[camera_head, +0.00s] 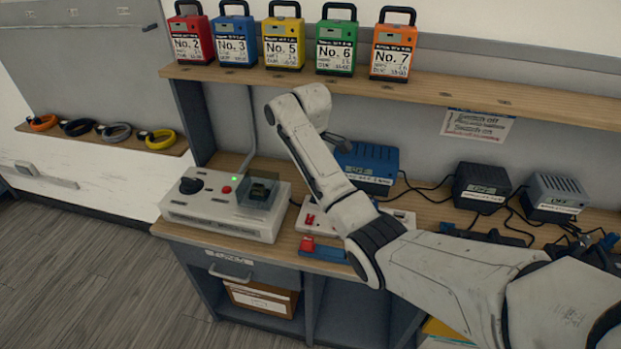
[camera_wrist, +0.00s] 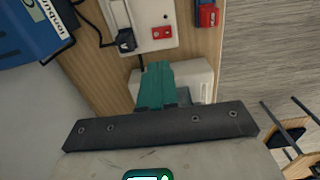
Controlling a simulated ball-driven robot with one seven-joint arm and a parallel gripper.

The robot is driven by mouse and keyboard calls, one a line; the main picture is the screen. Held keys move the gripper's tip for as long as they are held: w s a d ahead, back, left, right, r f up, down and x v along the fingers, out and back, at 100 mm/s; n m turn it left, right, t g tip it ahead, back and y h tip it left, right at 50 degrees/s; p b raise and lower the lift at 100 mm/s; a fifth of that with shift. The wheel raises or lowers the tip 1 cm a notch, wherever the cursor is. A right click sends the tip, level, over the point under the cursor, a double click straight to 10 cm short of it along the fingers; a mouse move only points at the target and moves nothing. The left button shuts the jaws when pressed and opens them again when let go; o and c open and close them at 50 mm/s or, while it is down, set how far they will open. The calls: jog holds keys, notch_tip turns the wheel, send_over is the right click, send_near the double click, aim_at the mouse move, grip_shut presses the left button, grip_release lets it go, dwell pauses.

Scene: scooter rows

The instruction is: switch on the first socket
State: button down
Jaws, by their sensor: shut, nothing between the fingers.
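A white socket strip (camera_wrist: 143,14) lies on the wooden bench in the wrist view, with a black plug (camera_wrist: 125,41) in it and a red switch (camera_wrist: 161,32) beside the plug. Whether any switch is on or off is too small to tell. My gripper (camera_wrist: 158,68) shows teal fingers, shut and empty, with their tips in the picture just below the plug and the red switch. Contact cannot be told.
Blue (camera_head: 367,166), black (camera_head: 481,186) and grey (camera_head: 555,197) chargers with cables stand behind the strip. A grey-white device (camera_head: 225,205) with a green light sits left of it. A red and blue item (camera_head: 320,249) lies at the front edge. Several coloured boxes line the upper shelf (camera_head: 450,92).

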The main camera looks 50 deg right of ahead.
aim_at(309, 222)
jog(key=shift+d+r+y+p, duration=0.15)
jog(key=shift+r+y+p, duration=0.1)
jog(key=shift+y+p, duration=0.35)
jog(key=shift+f+g, duration=0.15)
jog(key=shift+g, duration=0.15)
jog(key=shift+f, duration=0.15)
jog(key=f, duration=0.4)
jog(key=a+f+b, duration=0.1)
jog(key=f, duration=0.4)
jog(key=f+b, duration=0.1)
jog(key=f, duration=0.3)
jog(key=shift+s+a+f, duration=0.35)
